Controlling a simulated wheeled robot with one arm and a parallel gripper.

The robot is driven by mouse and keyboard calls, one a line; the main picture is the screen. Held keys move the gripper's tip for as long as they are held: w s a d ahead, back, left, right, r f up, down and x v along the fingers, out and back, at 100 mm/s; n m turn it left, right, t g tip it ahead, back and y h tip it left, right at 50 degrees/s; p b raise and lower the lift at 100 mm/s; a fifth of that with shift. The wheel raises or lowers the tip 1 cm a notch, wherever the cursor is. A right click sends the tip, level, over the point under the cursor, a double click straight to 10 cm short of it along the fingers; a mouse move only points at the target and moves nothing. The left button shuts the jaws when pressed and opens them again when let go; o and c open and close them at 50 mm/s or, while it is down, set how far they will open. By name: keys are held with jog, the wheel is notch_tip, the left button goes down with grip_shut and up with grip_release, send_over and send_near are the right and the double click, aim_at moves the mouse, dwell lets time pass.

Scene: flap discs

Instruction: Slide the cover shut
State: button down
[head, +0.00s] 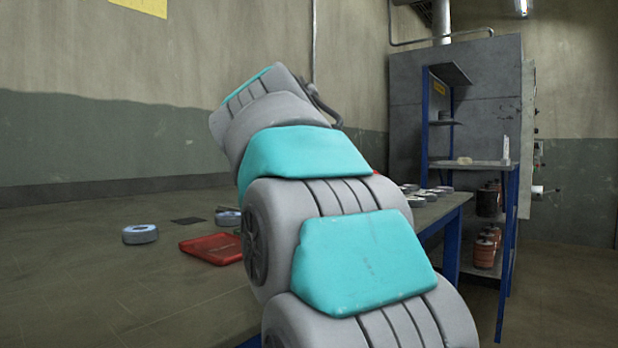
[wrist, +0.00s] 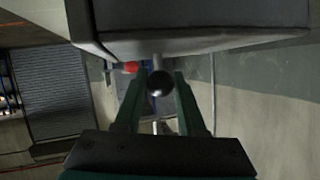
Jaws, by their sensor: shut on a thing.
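In the wrist view, my gripper (wrist: 158,78) has its two dark green fingers on either side of a round dark knob (wrist: 159,84) and is shut on it. The knob's short stem runs to a grey, box-like body (wrist: 200,40) across the top of the picture. I take this to be the cover or its housing, but I cannot tell its outline or how far it is open. In the head view, my arm hides most of my gripper, the knob and the cover.
A workbench (head: 90,270) carries a red tray (head: 208,248), a blue-grey disc (head: 140,234), a dark flat piece (head: 187,220) and several discs farther right. A blue-framed shelf (head: 512,200) with reddish containers (head: 486,250) stands before a grey cabinet (head: 490,80). Floor at right is clear.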

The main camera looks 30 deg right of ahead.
jog(key=shift+s+d, duration=0.1)
jog(key=shift+s, duration=0.1)
jog(key=c, duration=0.5)
grip_release()
jog(key=shift+s, duration=0.1)
jog(key=v, duration=0.7)
jog(key=shift+s+r, duration=0.1)
jog(key=shift+r, duration=0.05)
jog(key=shift+s+a, duration=0.1)
jog(key=shift+a, duration=0.25)
